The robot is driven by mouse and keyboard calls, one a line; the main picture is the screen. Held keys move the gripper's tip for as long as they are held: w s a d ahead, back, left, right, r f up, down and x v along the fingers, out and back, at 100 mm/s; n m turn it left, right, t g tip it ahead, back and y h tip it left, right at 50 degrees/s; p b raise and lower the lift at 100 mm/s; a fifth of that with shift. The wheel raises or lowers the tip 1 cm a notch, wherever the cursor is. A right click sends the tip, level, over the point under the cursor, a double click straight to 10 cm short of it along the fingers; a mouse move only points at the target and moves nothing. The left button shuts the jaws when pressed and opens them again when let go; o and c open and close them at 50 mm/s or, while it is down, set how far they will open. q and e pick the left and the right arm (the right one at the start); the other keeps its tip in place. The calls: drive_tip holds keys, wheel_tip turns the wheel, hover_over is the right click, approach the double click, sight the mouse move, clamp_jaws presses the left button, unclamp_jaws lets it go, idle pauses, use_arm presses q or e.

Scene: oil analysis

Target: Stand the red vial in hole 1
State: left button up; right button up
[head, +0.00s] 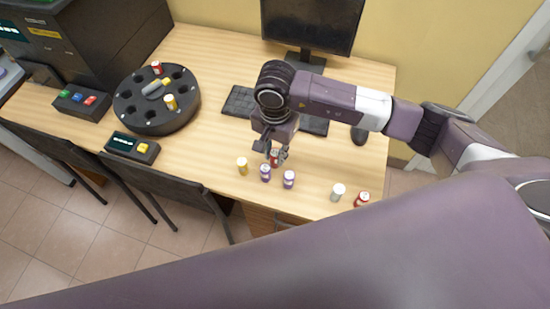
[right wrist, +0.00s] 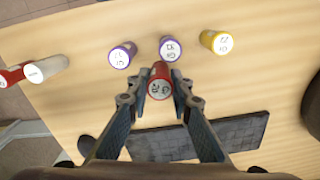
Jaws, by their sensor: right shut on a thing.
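My right gripper (head: 274,156) is shut on a red vial (head: 275,160) with a white cap, low over the table near its front. In the right wrist view the red vial (right wrist: 160,80) sits between the fingertips of the gripper (right wrist: 159,92), its numbered cap facing the camera. The round black rack (head: 150,124) stands at the left of the table. It holds a red vial (head: 156,68) at its back and a yellow vial (head: 170,102) near its front; several other holes are empty. The hole numbers are too small to read. My left gripper is not in view.
Close to the held vial stand a yellow vial (head: 242,166) and two purple vials (head: 265,173) (head: 289,179). A white vial (head: 338,192) and another red vial (head: 362,199) are further right. A keyboard (head: 240,101) and monitor (head: 312,25) are behind. A small display box (head: 131,147) is front left.

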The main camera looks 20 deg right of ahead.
sight(275, 162)
wheel_tip(275, 162, down, 4)
drive_tip(key=shift+r+p, duration=0.2)
drive_tip(key=shift+p, duration=0.15)
drive_tip(key=shift+f+b, duration=0.35)
drive_tip(key=shift+f, duration=0.05)
drive_tip(key=o, duration=0.9)
drive_tip(key=shift+r, duration=0.1)
drive_tip(key=shift+o, duration=0.2)
drive_tip(key=shift+r, duration=0.1)
